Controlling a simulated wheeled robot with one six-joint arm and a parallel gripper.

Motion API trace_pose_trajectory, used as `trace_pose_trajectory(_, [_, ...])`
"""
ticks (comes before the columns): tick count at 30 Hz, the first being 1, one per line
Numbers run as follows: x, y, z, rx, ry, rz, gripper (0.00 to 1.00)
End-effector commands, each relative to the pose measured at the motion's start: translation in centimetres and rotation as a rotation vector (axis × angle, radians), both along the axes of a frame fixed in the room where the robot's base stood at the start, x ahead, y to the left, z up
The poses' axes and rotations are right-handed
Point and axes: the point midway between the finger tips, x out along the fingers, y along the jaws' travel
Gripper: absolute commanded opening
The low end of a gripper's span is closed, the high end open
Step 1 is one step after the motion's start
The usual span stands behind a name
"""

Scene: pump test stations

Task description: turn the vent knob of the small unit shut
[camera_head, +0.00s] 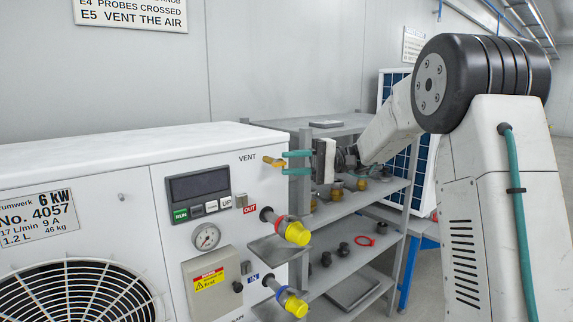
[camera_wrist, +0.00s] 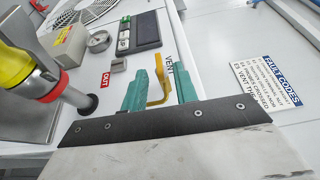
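The vent knob (camera_head: 272,162) is a small yellow lever under the word VENT on the front of a white unit (camera_head: 110,155) marked 6 kW, No. 4057. In the wrist view the yellow lever (camera_wrist: 157,88) is bent and stands between my two green fingers. My gripper (camera_head: 285,163) comes from the right with its fingers apart, one above and one below the lever. In the wrist view my gripper (camera_wrist: 163,82) shows a clear gap beside the lever on the right; whether the left finger touches it I cannot tell.
Below the knob, a red-ringed OUT port (camera_head: 287,228) and a blue-ringed IN port (camera_head: 287,297) stick out with yellow caps. A display panel (camera_head: 199,190) and a gauge (camera_head: 206,237) are to the left. Grey shelves (camera_head: 345,205) with small parts stand behind my gripper.

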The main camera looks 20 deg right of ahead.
Motion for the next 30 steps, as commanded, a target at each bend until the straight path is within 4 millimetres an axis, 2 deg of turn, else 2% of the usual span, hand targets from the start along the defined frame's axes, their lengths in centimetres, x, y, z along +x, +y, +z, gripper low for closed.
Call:
trace_pose_trajectory(1, [0.0,-1.1,-0.1,0.0,0.001,-0.003,0.29])
trace_pose_trajectory(6, [-0.3,-3.9,-0.1,0.0,0.0,-0.002,0.29])
trace_pose_trajectory(12, [-0.4,-5.6,-0.1,-0.001,0.0,0.0,0.29])
trace_pose_trajectory(27, [-0.5,-5.7,-0.1,-0.001,0.0,0.001,0.29])
trace_pose_trajectory(30, [-1.1,-5.0,0.2,-0.024,0.01,0.011,0.29])
